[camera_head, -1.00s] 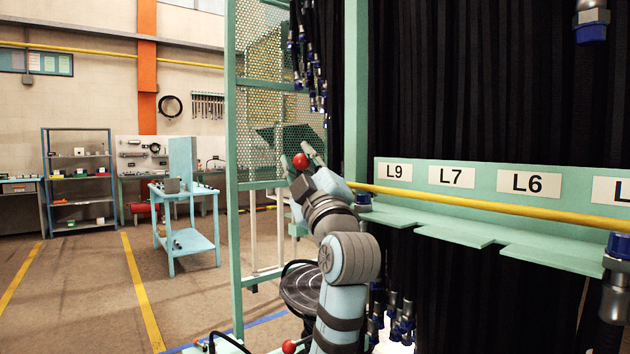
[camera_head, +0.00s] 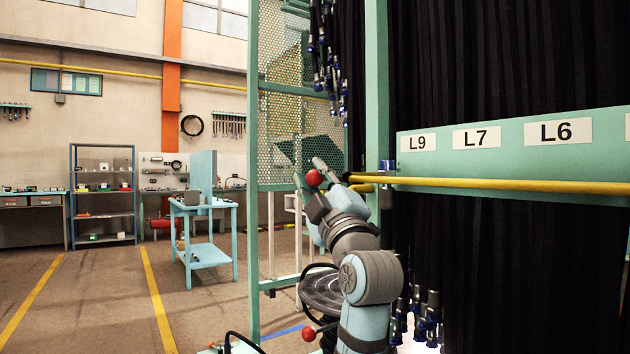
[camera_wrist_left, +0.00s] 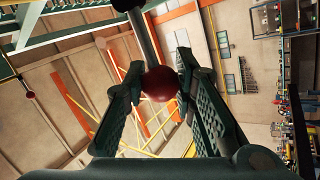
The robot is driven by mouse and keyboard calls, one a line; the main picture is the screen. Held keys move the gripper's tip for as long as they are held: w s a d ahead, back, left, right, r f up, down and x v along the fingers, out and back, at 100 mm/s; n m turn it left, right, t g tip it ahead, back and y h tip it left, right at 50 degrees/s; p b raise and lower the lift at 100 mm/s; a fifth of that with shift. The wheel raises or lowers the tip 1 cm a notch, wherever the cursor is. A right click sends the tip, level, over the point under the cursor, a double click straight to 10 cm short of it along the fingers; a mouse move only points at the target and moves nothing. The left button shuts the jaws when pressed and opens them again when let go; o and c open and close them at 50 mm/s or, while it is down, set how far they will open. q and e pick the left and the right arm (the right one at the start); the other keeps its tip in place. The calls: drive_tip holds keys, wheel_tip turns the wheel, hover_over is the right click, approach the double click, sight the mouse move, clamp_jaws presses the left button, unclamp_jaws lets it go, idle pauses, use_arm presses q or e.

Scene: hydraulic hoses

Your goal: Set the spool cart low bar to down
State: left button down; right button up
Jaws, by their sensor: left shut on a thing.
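My left gripper (camera_head: 309,174) is shut on a red ball knob (camera_head: 313,177) beside the green frame. In the left wrist view, the knob (camera_wrist_left: 160,83) sits between both fingers (camera_wrist_left: 158,76), on the end of a grey rod (camera_wrist_left: 145,40). Another red ball (camera_head: 309,334) is low, left of my left arm. The joint between knob rod and yellow bars is hidden behind my gripper. My right gripper is not in view.
A green label panel (camera_head: 490,137) and black hoses (camera_head: 520,250) fill the right side. A green mesh frame (camera_head: 254,240) stands beside my left arm. A dark round reel (camera_head: 321,288) is below it. A blue cart (camera_head: 204,258) stands on open floor at left.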

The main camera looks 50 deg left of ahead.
use_arm(q)
drive_tip(key=shift+w+f, duration=0.1)
drive_tip(key=shift+f, duration=0.15)
drive_tip(key=c, duration=1.4)
unclamp_jaws()
drive_tip(key=shift+c, duration=0.2)
drive_tip(key=shift+o, duration=0.7)
drive_tip(key=v, duration=1.2)
